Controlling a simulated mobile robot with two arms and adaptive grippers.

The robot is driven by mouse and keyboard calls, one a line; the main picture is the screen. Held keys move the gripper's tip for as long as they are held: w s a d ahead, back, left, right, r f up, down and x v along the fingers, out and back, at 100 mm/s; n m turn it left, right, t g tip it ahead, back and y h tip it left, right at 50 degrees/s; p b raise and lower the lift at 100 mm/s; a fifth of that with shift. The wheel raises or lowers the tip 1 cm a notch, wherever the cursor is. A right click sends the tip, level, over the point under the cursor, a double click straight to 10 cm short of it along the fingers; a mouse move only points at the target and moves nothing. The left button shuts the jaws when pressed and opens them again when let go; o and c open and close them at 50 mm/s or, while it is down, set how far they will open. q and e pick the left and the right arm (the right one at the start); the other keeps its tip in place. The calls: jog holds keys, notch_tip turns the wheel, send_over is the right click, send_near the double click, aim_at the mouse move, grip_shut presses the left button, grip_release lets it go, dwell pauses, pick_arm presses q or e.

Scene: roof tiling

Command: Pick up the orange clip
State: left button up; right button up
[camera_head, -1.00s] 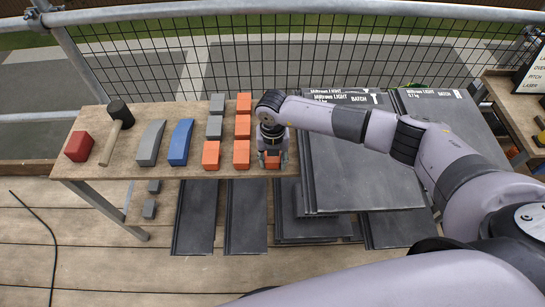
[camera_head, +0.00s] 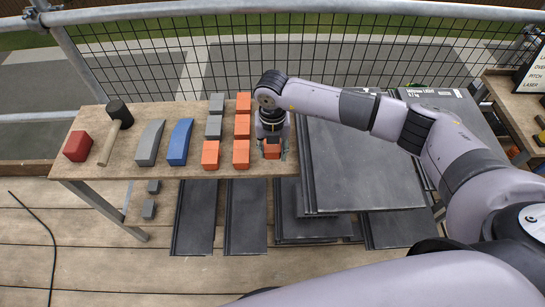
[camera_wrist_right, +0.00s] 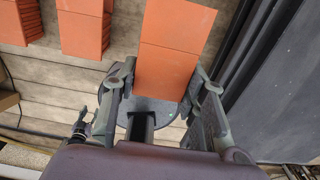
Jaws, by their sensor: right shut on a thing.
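My right gripper (camera_head: 272,150) is at the front right part of the wooden table. It is shut on an orange clip (camera_head: 272,152), a small block held just above or at the table top; the gap beneath is hard to judge. In the right wrist view the orange clip (camera_wrist_right: 165,70) sits between the two fingers of the right gripper (camera_wrist_right: 165,95). Further orange clips (camera_head: 241,127) stand in columns to the left of the gripper. My left gripper is not in view.
Grey clips (camera_head: 215,127), a blue curved piece (camera_head: 180,141), a grey curved piece (camera_head: 150,142), a mallet (camera_head: 119,115) and a red block (camera_head: 78,146) lie on the table (camera_head: 135,170). Stacked dark tiles (camera_head: 360,170) are close on the right. A mesh railing (camera_head: 300,60) stands behind.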

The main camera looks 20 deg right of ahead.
aim_at(272, 148)
notch_tip(272, 148, up, 15)
jog(key=b, duration=0.2)
jog(key=o, duration=0.5)
grip_shut()
